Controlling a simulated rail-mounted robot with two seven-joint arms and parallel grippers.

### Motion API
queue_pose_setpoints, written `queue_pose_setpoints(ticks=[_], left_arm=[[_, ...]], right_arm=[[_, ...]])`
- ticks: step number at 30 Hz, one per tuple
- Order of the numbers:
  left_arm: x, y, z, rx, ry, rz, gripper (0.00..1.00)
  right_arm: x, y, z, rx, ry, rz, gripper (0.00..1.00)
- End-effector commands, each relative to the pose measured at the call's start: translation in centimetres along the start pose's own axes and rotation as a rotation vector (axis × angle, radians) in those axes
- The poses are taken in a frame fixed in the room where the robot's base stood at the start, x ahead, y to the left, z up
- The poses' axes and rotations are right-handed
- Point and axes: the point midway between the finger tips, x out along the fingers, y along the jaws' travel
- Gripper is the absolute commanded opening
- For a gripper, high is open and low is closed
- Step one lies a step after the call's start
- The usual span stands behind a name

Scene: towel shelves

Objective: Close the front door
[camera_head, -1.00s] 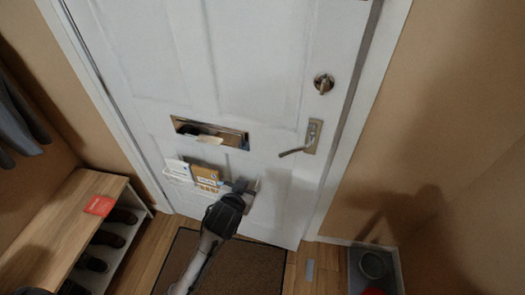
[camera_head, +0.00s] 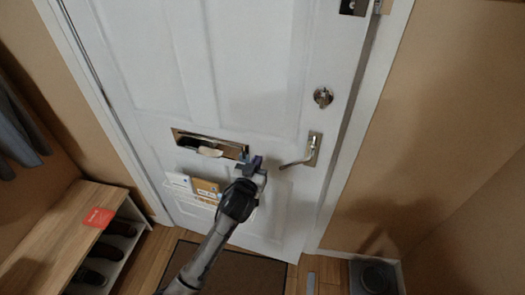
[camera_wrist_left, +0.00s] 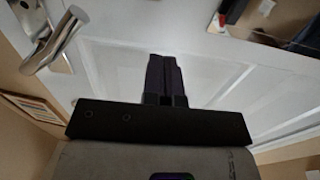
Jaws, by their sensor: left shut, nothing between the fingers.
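The white front door (camera_head: 225,60) fills the middle of the head view, and its right edge is close to the frame, with a narrow dark line between them. Its lever handle (camera_head: 302,153) is low on the right side, with a round lock (camera_head: 323,97) above it. My left gripper (camera_head: 252,163) is shut and empty in front of the door, left of the handle and just right of the mail slot (camera_head: 208,143). In the left wrist view, the shut fingers (camera_wrist_left: 163,75) point at the door panel, and the handle (camera_wrist_left: 62,38) is at upper left. I cannot tell whether the fingers touch the door. My right gripper is not in view.
Envelopes and a small parcel (camera_head: 205,189) are below the mail slot. A wooden shoe bench (camera_head: 60,225) with a red card (camera_head: 98,217) stands at left. A dark doormat (camera_head: 222,272) lies before the door. A grey tray (camera_head: 372,277) is on the floor at right.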

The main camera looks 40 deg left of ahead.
Motion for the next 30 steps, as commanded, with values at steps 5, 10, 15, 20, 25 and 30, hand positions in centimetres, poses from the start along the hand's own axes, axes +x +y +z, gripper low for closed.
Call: queue_pose_setpoints(ticks=[5, 10, 15, 20, 25, 30], left_arm=[[2.9, 0.0, 0.0, 0.002, 0.0, 0.0, 0.0], [4.7, 0.0, 0.0, 0.002, 0.0, 0.0, 0.0], [5.6, 0.0, 0.0, 0.001, -0.001, 0.0, 0.0], [5.8, 0.0, 0.1, 0.001, -0.002, 0.0, 0.0], [5.8, 0.0, 0.1, 0.001, -0.001, 0.0, 0.0], [6.3, -0.8, 0.2, 0.0, 0.001, -0.02, 0.0]], right_arm=[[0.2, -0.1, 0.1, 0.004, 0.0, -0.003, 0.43], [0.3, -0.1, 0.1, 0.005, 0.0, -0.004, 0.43], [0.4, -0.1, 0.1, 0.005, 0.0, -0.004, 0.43], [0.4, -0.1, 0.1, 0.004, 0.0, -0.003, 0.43], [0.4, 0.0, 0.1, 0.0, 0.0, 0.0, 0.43], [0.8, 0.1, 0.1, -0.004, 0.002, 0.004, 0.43]])
